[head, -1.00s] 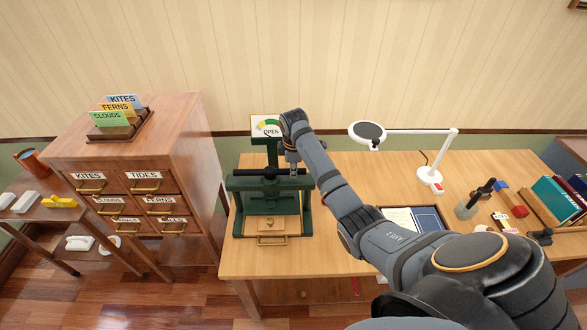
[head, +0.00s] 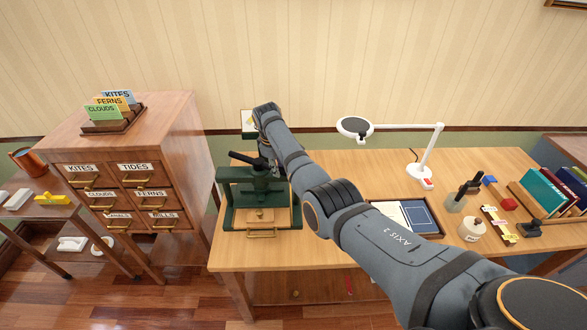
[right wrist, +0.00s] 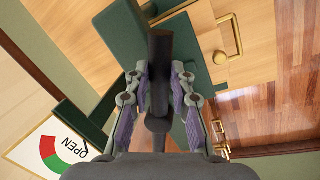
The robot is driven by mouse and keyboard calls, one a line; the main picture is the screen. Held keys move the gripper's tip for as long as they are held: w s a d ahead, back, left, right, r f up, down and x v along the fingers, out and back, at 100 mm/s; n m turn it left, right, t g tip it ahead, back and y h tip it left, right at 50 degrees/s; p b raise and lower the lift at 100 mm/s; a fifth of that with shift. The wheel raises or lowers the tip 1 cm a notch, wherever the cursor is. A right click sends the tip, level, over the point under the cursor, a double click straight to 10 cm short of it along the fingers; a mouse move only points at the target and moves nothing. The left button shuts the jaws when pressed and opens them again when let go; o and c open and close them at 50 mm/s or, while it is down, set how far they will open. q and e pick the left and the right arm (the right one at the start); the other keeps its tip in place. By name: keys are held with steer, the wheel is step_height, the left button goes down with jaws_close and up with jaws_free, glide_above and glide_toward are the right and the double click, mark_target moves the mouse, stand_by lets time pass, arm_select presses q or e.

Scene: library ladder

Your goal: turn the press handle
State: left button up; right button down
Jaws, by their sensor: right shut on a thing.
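The dark green press (head: 230,190) stands at the left end of the desk. Its black bar handle (head: 246,160) lies slanted across the top, with its left end toward the back. My right gripper is shut on this handle (right wrist: 160,48); in the right wrist view the gripper's fingers (right wrist: 160,78) press on both sides of the bar. In the head view my arm hides most of the gripper and the handle's right end. The dial sign (right wrist: 58,146), with red and green sectors and the word OPEN, is mostly hidden in the head view. My left gripper is not in view.
A wooden drawer cabinet (head: 190,150) stands left of the desk (head: 330,270). A white magnifier lamp (head: 428,165), a tray with papers (head: 405,215) and several small items are to the right. My arm passes above the desk.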

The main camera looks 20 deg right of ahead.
steer(key=shift+s+a+m, duration=0.15)
steer(key=shift+a+m, duration=0.05)
steer(key=shift+m, duration=0.1)
steer(key=shift+a, duration=0.1)
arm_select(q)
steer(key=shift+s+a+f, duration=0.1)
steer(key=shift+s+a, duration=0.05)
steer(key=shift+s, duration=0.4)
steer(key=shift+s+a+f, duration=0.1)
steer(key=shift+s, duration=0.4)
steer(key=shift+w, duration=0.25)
arm_select(e)
steer(key=c, duration=1.2)
jaws_free()
steer(key=shift+s, duration=0.1)
steer(key=shift+o, duration=0.2)
step_height(320, 180, up, 12)
steer(key=s+a, duration=0.1)
steer(key=a, duration=0.1)
steer(key=shift+s, duration=0.15)
steer(key=shift+f, duration=0.1)
